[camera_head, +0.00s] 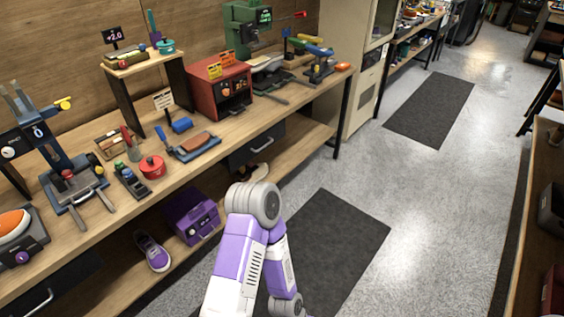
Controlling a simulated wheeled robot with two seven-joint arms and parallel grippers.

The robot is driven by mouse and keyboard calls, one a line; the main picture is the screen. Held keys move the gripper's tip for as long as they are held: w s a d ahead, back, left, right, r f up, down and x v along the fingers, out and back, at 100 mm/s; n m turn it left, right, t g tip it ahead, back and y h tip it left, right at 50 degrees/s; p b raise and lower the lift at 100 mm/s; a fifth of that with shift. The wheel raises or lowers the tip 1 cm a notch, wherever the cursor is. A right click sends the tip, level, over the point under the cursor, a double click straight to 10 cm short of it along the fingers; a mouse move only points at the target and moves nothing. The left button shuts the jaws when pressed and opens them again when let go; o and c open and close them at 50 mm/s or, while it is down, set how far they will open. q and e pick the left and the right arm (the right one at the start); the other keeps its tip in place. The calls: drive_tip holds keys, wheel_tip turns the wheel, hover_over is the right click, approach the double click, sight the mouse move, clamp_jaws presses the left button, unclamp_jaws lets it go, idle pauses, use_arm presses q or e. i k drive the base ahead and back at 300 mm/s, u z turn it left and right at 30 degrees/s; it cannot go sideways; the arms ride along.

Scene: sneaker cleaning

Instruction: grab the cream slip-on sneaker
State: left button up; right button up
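No shoe that I can clearly tell to be a cream slip-on sneaker shows. A purple sneaker with a pale sole (152,251) lies on the lower shelf at the left. A small dark and pale item (259,171), perhaps a shoe, is on the lower shelf further back, partly hidden by my arm; its kind is unclear. One purple and white arm of mine rises from the bottom middle and bends at a grey joint. Neither gripper shows.
A wooden workbench (215,145) crowded with tools runs along the left wall. A purple box (190,215) stands on its lower shelf (293,147). Dark mats (345,235) lie on the grey floor (455,190), which is clear in the middle. Another bench (533,215) is at the right.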

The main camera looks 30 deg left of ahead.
sight(256, 174)
drive_tip(key=u, duration=0.4)
drive_tip(key=i, duration=1.35)
drive_tip(key=u, duration=1.9)
drive_tip(key=i, duration=1.05)
drive_tip(key=u, duration=0.3)
